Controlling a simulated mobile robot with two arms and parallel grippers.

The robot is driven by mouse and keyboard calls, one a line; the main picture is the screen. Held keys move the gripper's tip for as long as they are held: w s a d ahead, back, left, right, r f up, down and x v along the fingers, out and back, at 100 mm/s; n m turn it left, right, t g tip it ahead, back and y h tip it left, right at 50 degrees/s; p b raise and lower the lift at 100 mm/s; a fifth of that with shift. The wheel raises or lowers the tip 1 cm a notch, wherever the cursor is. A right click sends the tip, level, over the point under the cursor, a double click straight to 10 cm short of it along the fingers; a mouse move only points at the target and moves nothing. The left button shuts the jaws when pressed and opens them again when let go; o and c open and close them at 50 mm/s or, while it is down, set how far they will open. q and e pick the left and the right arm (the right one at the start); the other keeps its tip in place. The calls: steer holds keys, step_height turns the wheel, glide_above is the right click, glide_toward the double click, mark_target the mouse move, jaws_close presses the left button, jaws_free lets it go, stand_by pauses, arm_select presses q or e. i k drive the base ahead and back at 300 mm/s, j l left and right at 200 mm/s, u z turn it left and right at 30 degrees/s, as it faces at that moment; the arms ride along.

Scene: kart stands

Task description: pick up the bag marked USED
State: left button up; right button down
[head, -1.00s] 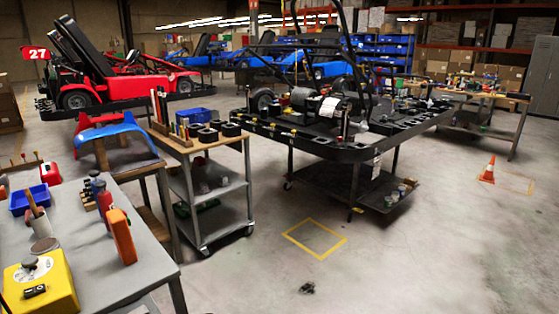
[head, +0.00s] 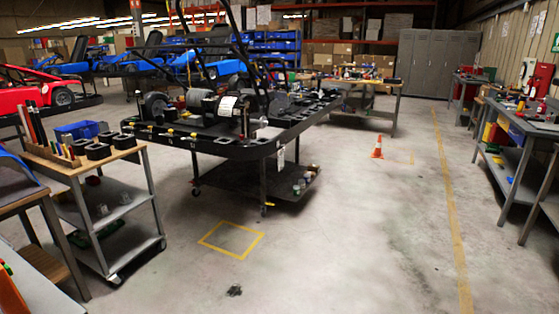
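I cannot make out a bag marked USED in the head view. Small containers and tools lie on the benches at the right, too small to tell apart. Neither of my grippers shows in this view.
A kart frame stands on a black stand (head: 262,148) at the centre. A wooden-topped cart (head: 108,160) is at the left. An orange cone (head: 377,147) stands on the floor. Workbenches (head: 517,150) line the right wall, with grey lockers (head: 425,65) behind. The floor (head: 370,230) at centre right is clear.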

mark_target(281, 153)
steer(key=i+l+z, duration=0.1)
steer(key=i+l, duration=1.1)
steer(key=i, duration=0.05)
